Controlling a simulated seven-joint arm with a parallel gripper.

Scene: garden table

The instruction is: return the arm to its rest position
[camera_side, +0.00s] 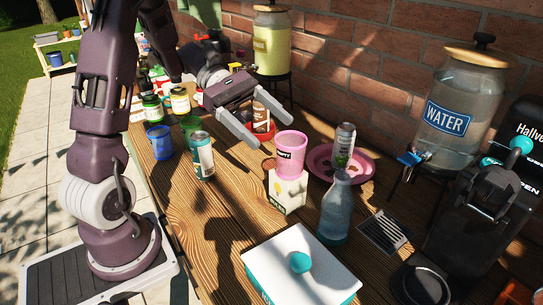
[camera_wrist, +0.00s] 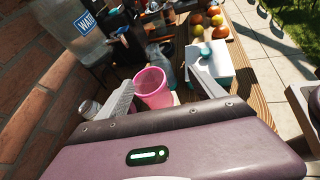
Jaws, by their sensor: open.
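My gripper (camera_side: 273,133) is open above the wooden table, with nothing between its fingers in the side view. Its fingertips are just behind and to the left of a pink cup (camera_side: 291,152), which stands upright on a small white carton (camera_side: 288,192). In the wrist view my gripper (camera_wrist: 162,72) has its two fingers spread, and the pink cup (camera_wrist: 152,92) shows between them, farther out. I cannot tell the exact gap between fingers and cup. My arm reaches over the table from its left edge.
A blue bottle (camera_side: 335,212), a white box (camera_side: 300,268) and a pink plate (camera_side: 362,168) with a can (camera_side: 344,145) stand near. A water dispenser (camera_side: 455,110), a yellow dispenser (camera_side: 272,42) and a brick wall (camera_side: 360,50) line the back. A green can (camera_side: 202,158) stands left.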

